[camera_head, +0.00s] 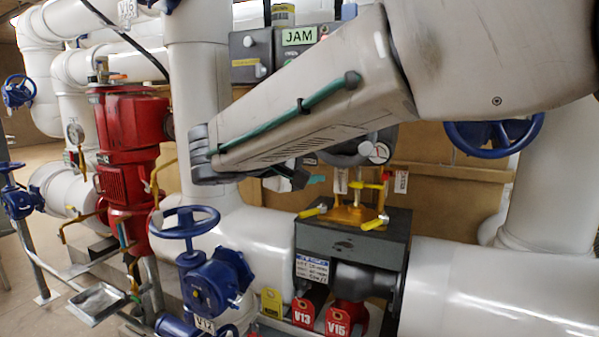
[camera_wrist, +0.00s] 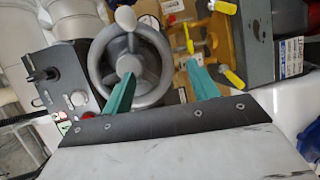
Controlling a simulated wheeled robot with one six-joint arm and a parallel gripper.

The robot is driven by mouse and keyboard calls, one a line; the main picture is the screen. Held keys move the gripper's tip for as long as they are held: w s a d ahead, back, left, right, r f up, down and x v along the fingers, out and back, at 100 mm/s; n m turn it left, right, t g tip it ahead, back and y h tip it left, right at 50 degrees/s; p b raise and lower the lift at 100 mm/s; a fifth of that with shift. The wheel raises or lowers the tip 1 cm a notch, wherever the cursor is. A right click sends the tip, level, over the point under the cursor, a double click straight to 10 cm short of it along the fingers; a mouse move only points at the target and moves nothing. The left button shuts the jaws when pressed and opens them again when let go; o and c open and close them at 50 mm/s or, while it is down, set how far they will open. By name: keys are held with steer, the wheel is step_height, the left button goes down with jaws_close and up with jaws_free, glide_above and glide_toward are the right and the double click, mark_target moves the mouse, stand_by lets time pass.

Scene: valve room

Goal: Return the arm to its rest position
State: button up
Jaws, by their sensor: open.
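My arm (camera_head: 310,105) reaches from the upper right of the head view to the centre left, in front of the pipework. It bends at a grey wrist joint (camera_head: 205,158). The gripper fingers are not clear in the head view, mostly hidden behind the arm. In the wrist view my gripper (camera_wrist: 160,69) shows two green fingers spread apart with nothing between them. A grey handwheel (camera_wrist: 101,62) is behind the left finger. The right finger points towards a brass fitting with yellow handles (camera_wrist: 232,77). I cannot tell whether either finger touches anything.
A dark control box labelled JAM (camera_head: 299,36) stands behind the arm. A blue handwheel (camera_head: 184,222), a red pump (camera_head: 128,150) and a white horizontal pipe (camera_head: 490,290) are around it. Red tags V13 (camera_head: 303,315) and V15 (camera_head: 337,321) hang low. Open floor (camera_head: 20,270) shows at far left.

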steer(key=s+d+f+g+y, duration=0.4)
steer(key=s+d+f+g, duration=0.3)
steer(key=s+d+f, duration=0.6)
steer(key=s+d+f+m+g+y, duration=0.1)
steer(key=s+d+m+y, duration=0.3)
steer(key=s, duration=0.5)
steer(key=s+d+f+m+g+y, duration=0.1)
steer(key=s+d+f+m+y, duration=0.3)
steer(key=s, duration=0.6)
steer(key=shift+f, duration=0.15)
